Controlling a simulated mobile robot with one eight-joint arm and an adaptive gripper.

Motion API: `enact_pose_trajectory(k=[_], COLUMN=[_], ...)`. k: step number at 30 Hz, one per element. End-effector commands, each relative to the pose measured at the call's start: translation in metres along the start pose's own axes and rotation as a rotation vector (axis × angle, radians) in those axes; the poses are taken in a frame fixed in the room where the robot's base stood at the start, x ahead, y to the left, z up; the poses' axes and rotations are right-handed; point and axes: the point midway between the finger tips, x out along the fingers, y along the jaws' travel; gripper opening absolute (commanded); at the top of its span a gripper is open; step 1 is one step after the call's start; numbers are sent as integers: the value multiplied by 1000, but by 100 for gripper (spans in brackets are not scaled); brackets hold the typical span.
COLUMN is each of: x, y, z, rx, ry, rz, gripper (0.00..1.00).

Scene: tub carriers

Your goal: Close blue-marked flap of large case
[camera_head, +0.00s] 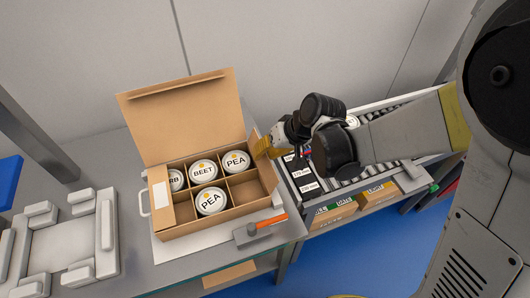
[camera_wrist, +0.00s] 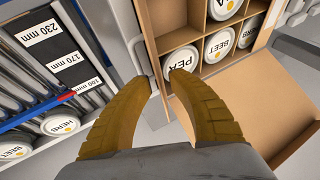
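The large case (camera_head: 220,228) is an open cardboard box on the grey bench, divided into compartments. Several white-lidded tubs sit in it, labelled PEA, BEET and one partly hidden. Its big flap (camera_head: 185,120) stands up at the back, and a strip with a white label lies along the left side. I see no blue mark on the case. My gripper (camera_head: 265,147) has yellow fingers and is just right of the case's back right corner. In the wrist view my gripper (camera_wrist: 165,82) is open, its fingertips apart near the case's side wall, with the flap (camera_wrist: 240,110) at right.
A rack with size labels and tubs (camera_head: 305,180) stands to the right, with cardboard boxes (camera_head: 335,215) below. A tool with an orange handle (camera_head: 268,221) lies at the case's front right. A grey-white fixture (camera_head: 60,245) is at the left.

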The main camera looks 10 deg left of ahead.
Motion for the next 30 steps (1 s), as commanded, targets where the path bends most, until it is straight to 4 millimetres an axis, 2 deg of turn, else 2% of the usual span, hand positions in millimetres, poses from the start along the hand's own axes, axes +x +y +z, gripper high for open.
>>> enact_pose_trajectory(k=[1,2,17,23,30], x=[0,0,0,0,4], y=[0,0,-3,-10,-21], z=[0,0,1,1,2], rx=[0,0,-14,-56,-136], ry=[0,0,-2,-2,-2], rz=[0,0,29,121,308], gripper=[8,0,0,0,0])
